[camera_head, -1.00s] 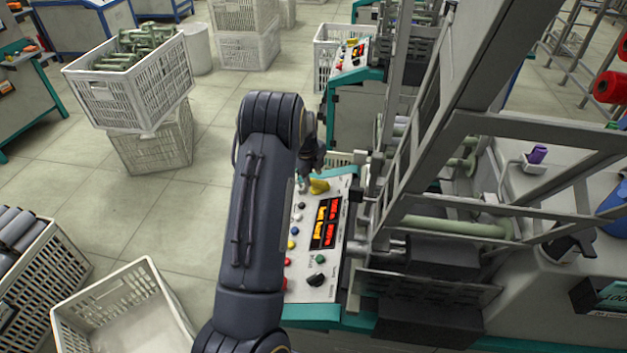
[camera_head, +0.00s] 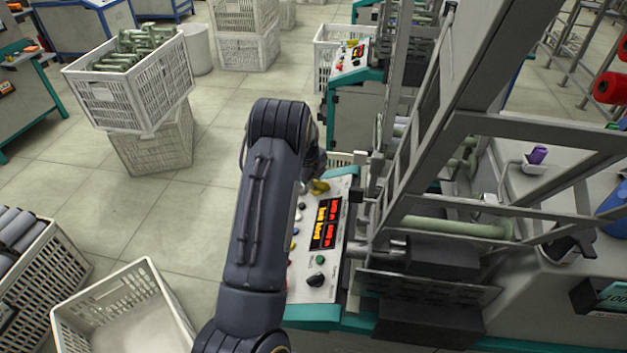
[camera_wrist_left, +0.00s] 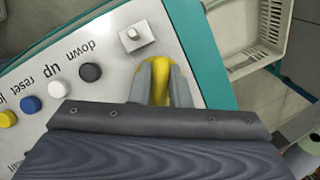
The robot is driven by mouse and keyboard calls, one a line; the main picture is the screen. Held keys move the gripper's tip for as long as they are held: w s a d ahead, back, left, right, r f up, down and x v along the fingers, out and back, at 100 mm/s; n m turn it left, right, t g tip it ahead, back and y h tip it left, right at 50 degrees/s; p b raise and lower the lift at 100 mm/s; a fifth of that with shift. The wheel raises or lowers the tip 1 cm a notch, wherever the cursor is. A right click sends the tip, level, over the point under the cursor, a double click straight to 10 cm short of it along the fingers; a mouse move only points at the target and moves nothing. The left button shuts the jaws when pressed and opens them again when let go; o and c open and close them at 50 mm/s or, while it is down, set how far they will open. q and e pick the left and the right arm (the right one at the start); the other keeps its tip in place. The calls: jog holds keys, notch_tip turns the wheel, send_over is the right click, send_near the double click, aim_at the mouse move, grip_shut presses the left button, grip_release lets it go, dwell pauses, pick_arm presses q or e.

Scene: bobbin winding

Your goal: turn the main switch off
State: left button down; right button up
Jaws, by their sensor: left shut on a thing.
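The main switch appears as a yellow handle (camera_head: 319,187) at the far end of the light grey control panel (camera_head: 330,284). In the left wrist view, the yellow switch (camera_wrist_left: 155,62) sits between the two grey fingers of my left gripper (camera_wrist_left: 163,75), which is shut on it. The fingers and the panel edge hide part of the handle, and I cannot tell its exact turned position. In the head view my left arm covers the gripper and the panel's left side. My right gripper is not in view.
Near the switch are a small square metal toggle (camera_wrist_left: 136,36) and black, white, blue and yellow buttons. A black knob (camera_head: 316,280) and a lit display (camera_head: 326,223) are on the panel. Machine frame bars rise close on the right. Crates stand on the left floor.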

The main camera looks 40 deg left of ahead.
pick_arm(q)
jog(key=shift+n, duration=0.3)
jog(key=n+g, duration=0.1)
jog(key=n, duration=0.1)
jog(key=n+g, duration=0.1)
jog(key=n, duration=0.2)
jog(key=shift+h, duration=0.3)
jog(key=n+g, duration=0.1)
jog(key=n, duration=0.1)
jog(key=n+h, duration=0.1)
jog(key=n, duration=0.2)
jog(key=shift+s+d+g, duration=0.1)
jog(key=shift+s+g, duration=0.05)
jog(key=shift+g, duration=0.25)
jog(key=shift+n+h, duration=0.3)
jog(key=c, duration=1.4)
grip_release()
jog(key=shift+o, duration=0.2)
jog(key=shift+p+v, duration=0.35)
jog(key=shift+v, duration=3.6)
